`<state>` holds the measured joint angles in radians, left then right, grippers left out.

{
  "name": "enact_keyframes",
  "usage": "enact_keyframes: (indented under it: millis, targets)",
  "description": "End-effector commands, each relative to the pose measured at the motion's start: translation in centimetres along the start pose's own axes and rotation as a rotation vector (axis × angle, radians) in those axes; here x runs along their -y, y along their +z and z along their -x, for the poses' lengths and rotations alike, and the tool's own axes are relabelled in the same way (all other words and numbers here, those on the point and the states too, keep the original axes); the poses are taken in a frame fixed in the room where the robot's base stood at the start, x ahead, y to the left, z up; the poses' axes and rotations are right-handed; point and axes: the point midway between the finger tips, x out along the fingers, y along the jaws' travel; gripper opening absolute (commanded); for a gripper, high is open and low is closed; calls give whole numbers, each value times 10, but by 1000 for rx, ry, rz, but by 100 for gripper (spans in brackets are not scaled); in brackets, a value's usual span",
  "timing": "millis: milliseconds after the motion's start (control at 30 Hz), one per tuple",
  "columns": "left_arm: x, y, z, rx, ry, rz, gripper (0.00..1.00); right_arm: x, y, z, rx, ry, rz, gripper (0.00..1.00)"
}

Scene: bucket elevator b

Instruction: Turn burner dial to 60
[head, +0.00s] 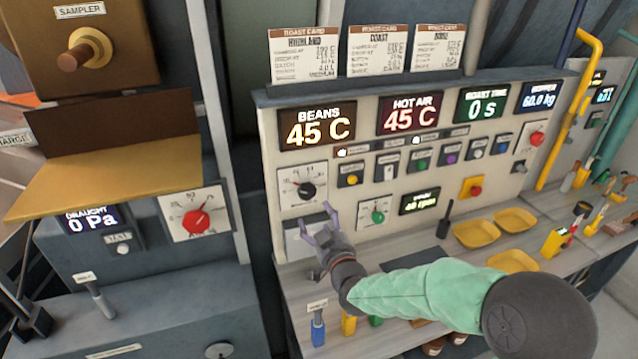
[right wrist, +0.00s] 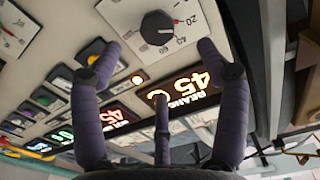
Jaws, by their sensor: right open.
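A dial with a black knob (head: 307,190) on a white scale plate sits at the left of the control panel, below the BEANS display. No name is readable on it, so I cannot confirm that it is the burner dial. It also shows in the right wrist view (right wrist: 157,28), upside down, with 20 and 60 legible on its scale. Its exact setting is not clear. My right gripper (head: 317,217) is open and empty, just below and in front of this dial. In the right wrist view, the dial appears between the spread fingertips (right wrist: 158,48), with the fingers apart from it. My left gripper is not in view.
A green-knob dial (head: 378,216) lies right of the gripper, and a red-pointer dial (head: 196,211) is on the left cabinet. Several buttons (head: 421,158) line the panel. Yellow trays (head: 477,234) and a blue-handled tool (head: 318,329) are on the bench.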

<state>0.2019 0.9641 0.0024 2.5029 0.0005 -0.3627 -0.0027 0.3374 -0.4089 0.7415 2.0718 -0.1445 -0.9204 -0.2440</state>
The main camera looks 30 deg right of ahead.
Motion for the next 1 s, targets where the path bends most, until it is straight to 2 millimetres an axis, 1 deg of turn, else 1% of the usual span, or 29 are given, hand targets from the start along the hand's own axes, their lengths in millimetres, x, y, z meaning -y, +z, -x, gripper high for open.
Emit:
enact_keyframes:
  millis: [167, 267, 700, 833, 1000]
  targets:
    - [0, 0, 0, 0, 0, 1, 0, 0, 0, -4, 1, -1, 0, 75]
    - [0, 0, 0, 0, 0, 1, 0, 0, 0, -13, 1, -1, 0, 75]
    - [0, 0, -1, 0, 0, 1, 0, 1, 1, -81, 1, -1, 0, 75]
    - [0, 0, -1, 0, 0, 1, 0, 1, 1, -96, 1, -1, -1, 75]
    - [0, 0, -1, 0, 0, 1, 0, 0, 0, -106, 1, -1, -1, 75]
